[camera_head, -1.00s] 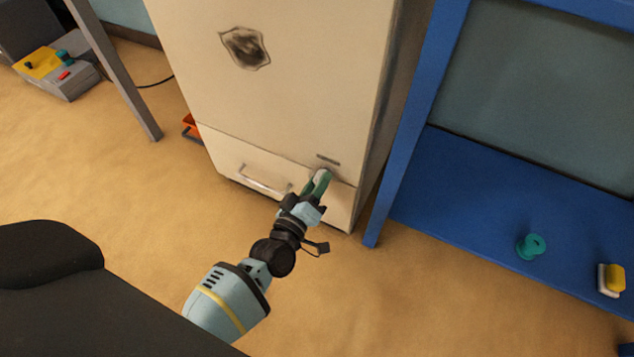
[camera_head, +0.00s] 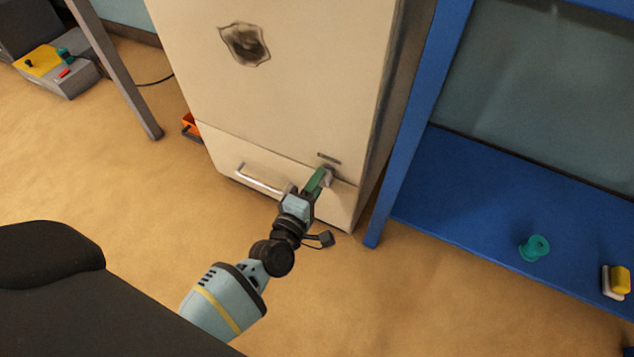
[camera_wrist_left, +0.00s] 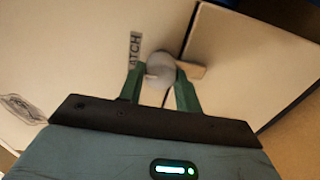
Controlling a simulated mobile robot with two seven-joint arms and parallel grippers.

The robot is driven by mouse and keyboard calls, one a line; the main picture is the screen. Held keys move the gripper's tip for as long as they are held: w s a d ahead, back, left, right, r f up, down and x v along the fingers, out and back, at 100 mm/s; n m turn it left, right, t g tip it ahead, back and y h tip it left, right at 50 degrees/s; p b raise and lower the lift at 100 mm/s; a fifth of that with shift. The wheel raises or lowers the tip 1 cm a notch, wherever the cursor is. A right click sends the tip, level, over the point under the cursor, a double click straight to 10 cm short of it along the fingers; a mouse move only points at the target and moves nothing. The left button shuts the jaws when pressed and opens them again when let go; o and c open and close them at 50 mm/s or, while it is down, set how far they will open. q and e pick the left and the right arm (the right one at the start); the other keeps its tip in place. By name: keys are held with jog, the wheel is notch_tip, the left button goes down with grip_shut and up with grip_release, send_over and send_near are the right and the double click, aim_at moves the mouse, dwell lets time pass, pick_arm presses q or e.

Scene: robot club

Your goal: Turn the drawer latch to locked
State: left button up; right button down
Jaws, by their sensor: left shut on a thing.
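The drawer latch (camera_wrist_left: 160,66) shows in the left wrist view as a round grey knob with a pale beige bar across it, beside a small label (camera_wrist_left: 135,50). My left gripper (camera_head: 323,176) has its green fingers on either side of the knob, shut on it; they also show in the left wrist view (camera_wrist_left: 161,80). In the head view the fingers mostly hide the latch. The drawer (camera_head: 225,160) is the low front of the cream cabinet, with a metal bar handle (camera_head: 258,180); it looks closed. My right gripper is not in view.
The cream cabinet (camera_head: 300,80) has a dark patch on its door. A blue shelf unit (camera_head: 440,220) stands close on the right, holding a teal spool (camera_head: 534,248). A grey table leg (camera_head: 115,70) and an orange item (camera_head: 190,125) are left. Floor in front is clear.

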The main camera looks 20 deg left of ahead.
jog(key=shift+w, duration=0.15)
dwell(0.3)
pick_arm(q)
jog(key=o, duration=1)
jog(key=shift+c, duration=0.2)
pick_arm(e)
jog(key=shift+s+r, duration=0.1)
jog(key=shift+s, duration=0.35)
pick_arm(q)
jog(key=shift+s, duration=0.1)
jog(key=s+p, duration=0.2)
jog(key=s, duration=0.5)
jog(key=shift+s, duration=0.35)
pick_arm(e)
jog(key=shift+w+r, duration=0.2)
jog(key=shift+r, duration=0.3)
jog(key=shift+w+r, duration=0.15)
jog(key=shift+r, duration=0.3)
pick_arm(q)
jog(key=shift+a, duration=0.1)
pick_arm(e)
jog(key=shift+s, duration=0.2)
